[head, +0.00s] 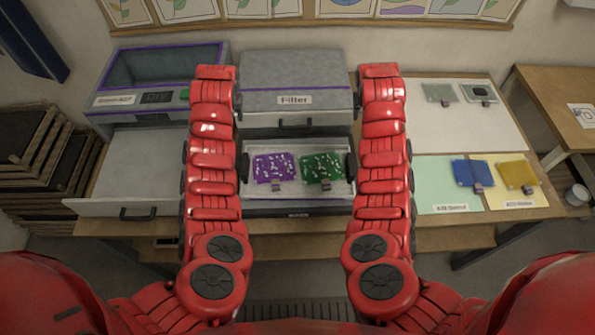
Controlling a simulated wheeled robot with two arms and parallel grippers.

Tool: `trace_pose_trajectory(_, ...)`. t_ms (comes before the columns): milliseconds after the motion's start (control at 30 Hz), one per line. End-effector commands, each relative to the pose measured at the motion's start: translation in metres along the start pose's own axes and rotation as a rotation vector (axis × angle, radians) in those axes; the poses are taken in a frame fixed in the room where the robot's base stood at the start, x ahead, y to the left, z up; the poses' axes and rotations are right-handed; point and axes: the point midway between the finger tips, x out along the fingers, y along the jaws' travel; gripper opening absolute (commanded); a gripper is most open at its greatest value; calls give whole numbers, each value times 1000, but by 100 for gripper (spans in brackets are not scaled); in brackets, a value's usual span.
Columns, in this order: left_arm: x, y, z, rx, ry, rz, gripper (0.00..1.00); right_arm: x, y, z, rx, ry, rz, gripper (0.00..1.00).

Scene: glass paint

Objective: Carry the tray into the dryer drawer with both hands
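A light tray (296,191) sits in the middle of the table, between my two arms. It holds a purple piece (273,167) and a green piece (322,167), both speckled white. The dryer (160,80), labelled "Dry", stands at the back left. Its drawer (135,165) is pulled out toward me and looks empty. My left gripper (244,168) and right gripper (350,166) appear as dark parts at the tray's left and right ends. My arms mostly cover them, so I cannot tell whether they are shut on the tray.
A grey box labelled "Filter" (295,85) stands behind the tray. Right of my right arm are coloured mats with blue pieces (470,173) and yellow pieces (518,175), and a white sheet (450,125). Dark stacked frames (35,160) stand at far left.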

Motion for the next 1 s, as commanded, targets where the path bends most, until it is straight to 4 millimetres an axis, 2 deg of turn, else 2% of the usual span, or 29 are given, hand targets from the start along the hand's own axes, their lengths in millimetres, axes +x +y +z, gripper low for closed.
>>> trace_pose_trajectory(33, -15, 6, 11, -18, -80, 31, 60, -15, -7, 12, 19, -81, -32, 60)
trace_pose_trajectory(100, -32, 13, 30, -38, -190, 72, 60, -32, -15, 32, 38, -193, -76, 60)
trace_pose_trajectory(200, -50, 22, 52, -53, -301, 115, 60, -50, -23, 52, 53, -301, -122, 60)
trace_pose_trajectory(333, -62, 27, 63, -58, -361, 143, 60, -62, -28, 64, 58, -362, -150, 60)
trace_pose_trajectory(700, -59, 26, 65, -58, -364, 141, 60, -59, -28, 66, 58, -365, -149, 60)
trace_pose_trajectory(1000, -25, 30, 78, -55, -366, 137, 60, -26, -32, 78, 57, -366, -148, 60)
